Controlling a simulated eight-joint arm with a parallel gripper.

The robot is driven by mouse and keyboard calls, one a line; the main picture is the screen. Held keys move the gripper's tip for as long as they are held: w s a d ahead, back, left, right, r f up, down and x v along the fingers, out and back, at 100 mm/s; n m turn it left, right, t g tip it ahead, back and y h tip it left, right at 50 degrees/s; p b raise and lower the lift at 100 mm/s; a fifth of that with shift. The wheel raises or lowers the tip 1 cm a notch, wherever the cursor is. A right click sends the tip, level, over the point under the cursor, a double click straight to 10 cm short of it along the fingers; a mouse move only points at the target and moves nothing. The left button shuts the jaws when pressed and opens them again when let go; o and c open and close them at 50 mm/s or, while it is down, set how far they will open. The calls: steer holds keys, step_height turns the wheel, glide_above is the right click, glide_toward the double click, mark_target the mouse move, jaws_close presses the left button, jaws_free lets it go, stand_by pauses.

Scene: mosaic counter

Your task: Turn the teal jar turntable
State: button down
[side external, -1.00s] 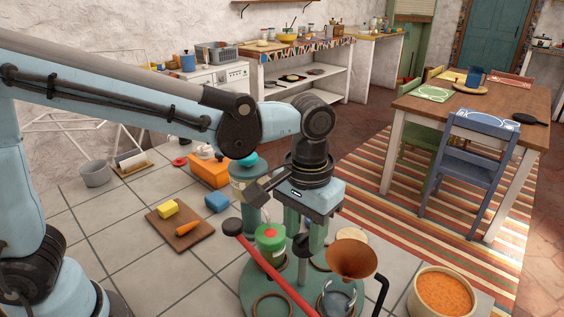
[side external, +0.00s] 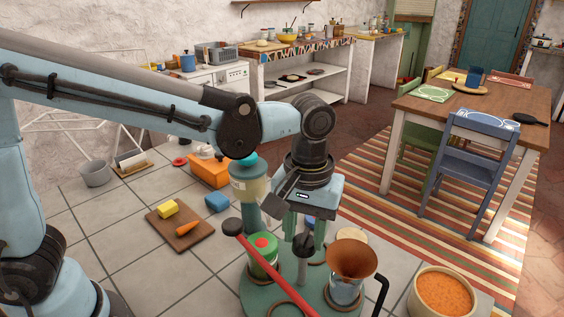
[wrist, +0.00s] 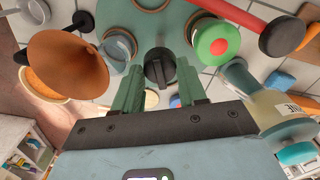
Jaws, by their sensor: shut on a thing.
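The teal turntable (side external: 298,296) is a round disc low in the side external view, and its rim also shows in the wrist view (wrist: 182,18). It carries a green jar with a red-dotted lid (side external: 263,256) and a clear glass jar (side external: 346,290), with empty rings between. A black knob (side external: 303,245) stands at its middle. My gripper (side external: 304,240) points down with its green fingers on either side of the knob, shut on it. The wrist view shows the knob (wrist: 159,68) between the fingertips.
A brown funnel (side external: 351,258) stands over the glass jar. A red bar with a black end (side external: 262,262) crosses near the green jar. A teal-lidded jar (side external: 249,185) stands behind left. A soup bowl (side external: 444,294) is at right, a cutting board (side external: 180,228) at left.

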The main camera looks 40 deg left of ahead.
steer(key=shift+n, duration=6.8)
steer(key=c, duration=0.9)
jaws_free()
steer(key=shift+r, duration=0.15)
step_height(320, 180, up, 12)
